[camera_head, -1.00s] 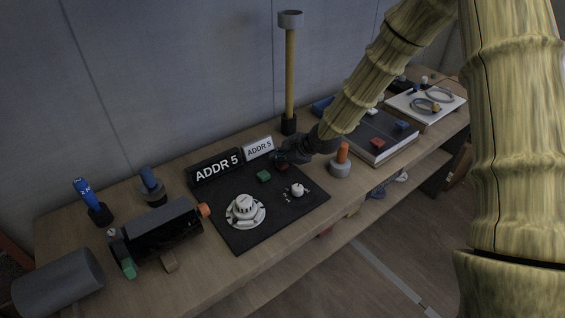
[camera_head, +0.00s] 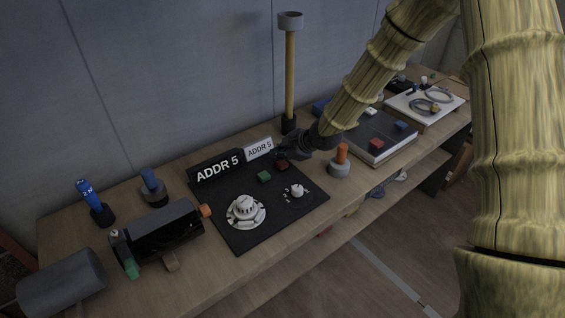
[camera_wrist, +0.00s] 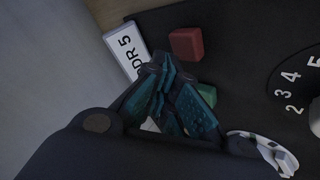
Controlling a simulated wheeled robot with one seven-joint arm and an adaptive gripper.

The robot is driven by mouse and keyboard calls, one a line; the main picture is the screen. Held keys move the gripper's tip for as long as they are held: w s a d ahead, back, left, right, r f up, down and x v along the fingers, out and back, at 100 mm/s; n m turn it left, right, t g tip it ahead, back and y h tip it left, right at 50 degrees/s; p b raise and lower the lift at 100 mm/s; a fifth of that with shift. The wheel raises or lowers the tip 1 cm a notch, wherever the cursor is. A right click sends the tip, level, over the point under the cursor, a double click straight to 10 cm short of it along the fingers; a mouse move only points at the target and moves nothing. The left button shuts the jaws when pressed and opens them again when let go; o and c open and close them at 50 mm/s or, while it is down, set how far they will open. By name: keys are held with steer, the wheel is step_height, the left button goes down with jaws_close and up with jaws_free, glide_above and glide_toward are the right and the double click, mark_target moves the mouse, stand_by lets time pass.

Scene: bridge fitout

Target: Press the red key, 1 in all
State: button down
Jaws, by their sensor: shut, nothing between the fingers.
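The red key (camera_head: 282,165) is a small dark red block on the black panel (camera_head: 238,233), to the right of the green key (camera_head: 264,177). In the wrist view the red key (camera_wrist: 187,44) is fully visible and stands apart from my fingers, and the green key (camera_wrist: 207,94) is partly hidden behind them. My gripper (camera_head: 284,154) is shut and empty, its fingertips close above and beside the red key near the white ADDR 5 plate (camera_head: 259,148). I cannot tell the exact height of the fingertips over the panel.
The panel also carries a white dial (camera_head: 246,210) and a small knob (camera_head: 298,191). An orange-topped post (camera_head: 340,160) stands close to the right of my gripper. A tall yellow pole (camera_head: 290,80) rises behind.

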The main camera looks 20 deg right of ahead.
mark_target(280, 164)
steer(key=shift+r+p, duration=1.85)
steer(key=shift+r, duration=0.7)
steer(key=shift+f, duration=0.1)
